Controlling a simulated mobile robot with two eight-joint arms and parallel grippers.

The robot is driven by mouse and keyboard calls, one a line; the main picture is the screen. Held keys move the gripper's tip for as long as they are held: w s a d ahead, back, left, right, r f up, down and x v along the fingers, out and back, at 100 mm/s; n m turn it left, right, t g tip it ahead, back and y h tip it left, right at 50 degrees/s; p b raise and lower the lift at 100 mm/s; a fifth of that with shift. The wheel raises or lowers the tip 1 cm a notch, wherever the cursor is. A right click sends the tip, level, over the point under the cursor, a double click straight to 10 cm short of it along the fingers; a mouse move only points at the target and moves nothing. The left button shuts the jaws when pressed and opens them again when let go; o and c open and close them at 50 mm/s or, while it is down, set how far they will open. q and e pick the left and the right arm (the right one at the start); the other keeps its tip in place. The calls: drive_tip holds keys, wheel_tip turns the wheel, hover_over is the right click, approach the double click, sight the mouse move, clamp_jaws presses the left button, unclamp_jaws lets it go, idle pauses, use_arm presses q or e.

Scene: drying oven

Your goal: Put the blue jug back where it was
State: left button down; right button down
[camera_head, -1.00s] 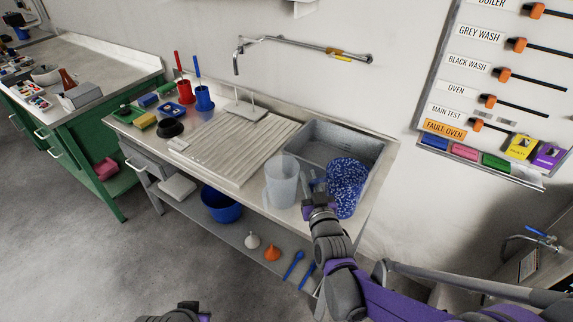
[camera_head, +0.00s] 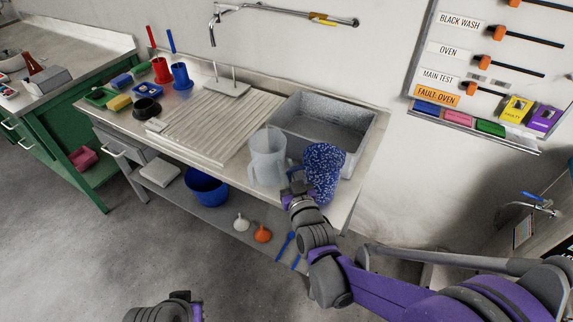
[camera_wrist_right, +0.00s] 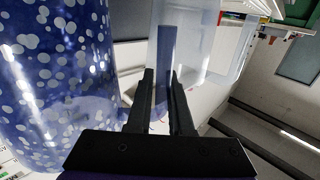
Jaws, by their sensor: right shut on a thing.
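The blue jug (camera_head: 324,172), dark blue with white speckles, is upright at the front right of the sink. Its speckled side (camera_wrist_right: 55,70) fills the left of the right wrist view. My right gripper (camera_head: 299,184) is just left of it, shut on its blue handle (camera_wrist_right: 167,60), which runs between the fingers (camera_wrist_right: 163,90). The jug's base is partly hidden, so I cannot tell whether it touches the counter. A clear jug (camera_head: 267,157) stands close on the left, behind the gripper. Part of my left gripper (camera_head: 178,300) shows at the bottom edge; its fingers are unclear.
The grey sink (camera_head: 352,115) lies behind the jug and looks empty. A ribbed draining board (camera_head: 205,125) is left of the clear jug. A tap (camera_head: 285,10) hangs above the counter.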

drive_tip(key=shift+f+b, duration=0.55)
drive_tip(key=shift+f, duration=0.3)
drive_tip(key=c, duration=0.7)
unclamp_jaws()
drive_tip(key=shift+c, duration=0.2)
drive_tip(key=shift+s, duration=0.1)
drive_tip(key=s+d+r+m+g+h+p, duration=0.1)
drive_tip(key=s+d+g+p, duration=0.4)
drive_tip(key=s, duration=0.8)
drive_tip(key=s+d+r+m+g+h+p, duration=0.1)
drive_tip(key=s+d+g+p, duration=0.4)
drive_tip(key=s, duration=0.8)
drive_tip(key=shift+s+d+g+h, duration=0.3)
drive_tip(key=shift+d+g+h, duration=0.3)
drive_tip(key=shift+d+g, duration=0.3)
